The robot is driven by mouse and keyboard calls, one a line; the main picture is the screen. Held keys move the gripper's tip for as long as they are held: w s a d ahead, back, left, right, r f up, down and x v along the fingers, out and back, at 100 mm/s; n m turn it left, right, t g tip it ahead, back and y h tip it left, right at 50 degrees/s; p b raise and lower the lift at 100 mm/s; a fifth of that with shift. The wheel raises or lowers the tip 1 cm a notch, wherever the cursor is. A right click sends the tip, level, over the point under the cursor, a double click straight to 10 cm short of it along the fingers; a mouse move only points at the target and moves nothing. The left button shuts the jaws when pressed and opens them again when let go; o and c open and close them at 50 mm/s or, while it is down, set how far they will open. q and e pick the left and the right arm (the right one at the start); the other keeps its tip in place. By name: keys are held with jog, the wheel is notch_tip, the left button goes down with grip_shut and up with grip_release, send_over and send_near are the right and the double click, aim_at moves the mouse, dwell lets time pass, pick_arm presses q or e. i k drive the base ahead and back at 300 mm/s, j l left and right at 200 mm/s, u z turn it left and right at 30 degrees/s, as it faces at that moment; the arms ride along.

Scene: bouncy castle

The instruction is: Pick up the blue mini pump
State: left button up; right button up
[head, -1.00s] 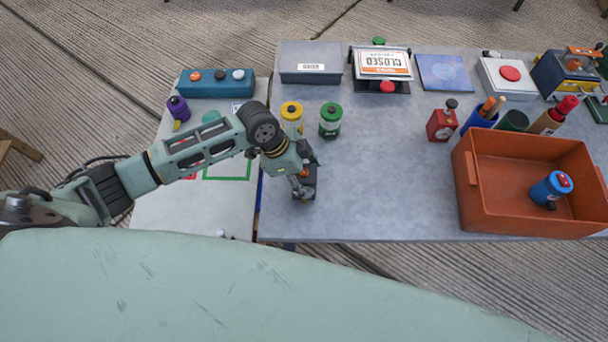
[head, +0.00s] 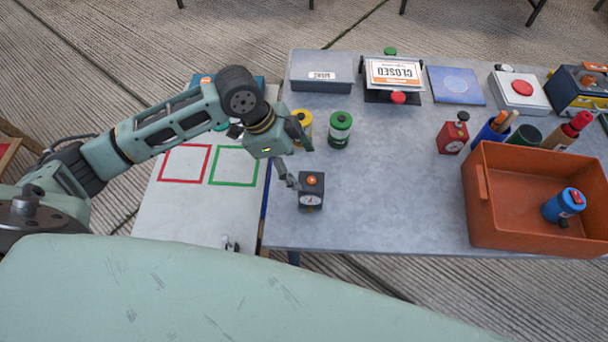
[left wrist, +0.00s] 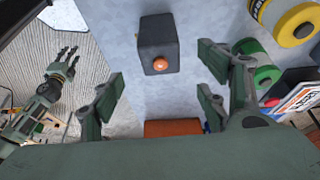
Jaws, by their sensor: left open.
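A second gripper, seemingly my right one (left wrist: 62,80), shows small at the wrist view's left.
Yellow (head: 302,128) and green (head: 340,130) canisters stand near the left gripper. A red gauge box (head: 453,133), a pen cup (head: 490,135) and a red-topped bottle (head: 568,131) stand by the crate. The grey table's middle (head: 390,195) is clear.

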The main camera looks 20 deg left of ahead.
aim_at(560, 207)
jog(key=z, duration=1.35)
